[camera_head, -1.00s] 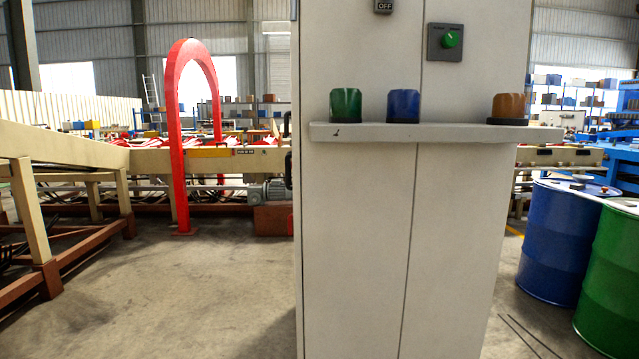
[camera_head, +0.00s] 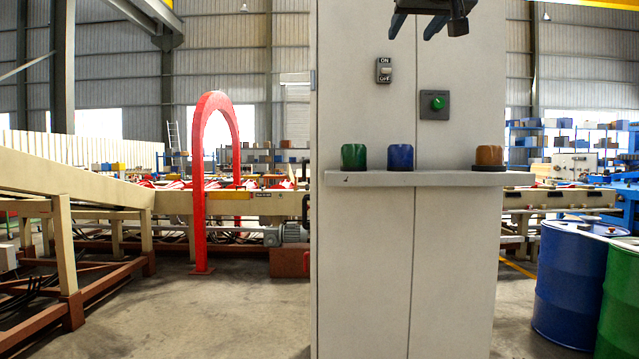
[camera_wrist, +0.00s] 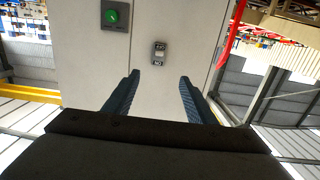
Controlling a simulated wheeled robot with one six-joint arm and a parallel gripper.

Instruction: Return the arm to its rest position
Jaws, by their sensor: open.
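My gripper (camera_head: 418,30) hangs at the top of the head view, in front of the upper part of a pale grey cabinet (camera_head: 365,260). Its two dark fingers are spread, with nothing between them. In the wrist view the same open fingers (camera_wrist: 158,95) point toward the cabinet face, which appears upside down. An ON/OFF switch (camera_head: 384,70) and a green knob (camera_head: 438,104) are on the cabinet; the switch also shows in the wrist view (camera_wrist: 158,53), beyond the fingertips. Most of my arm is out of view.
A blue drum (camera_head: 572,280) and green drum (camera_head: 620,300) stand right. A red arch (camera_head: 199,190) and conveyor are left. Floor between is clear.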

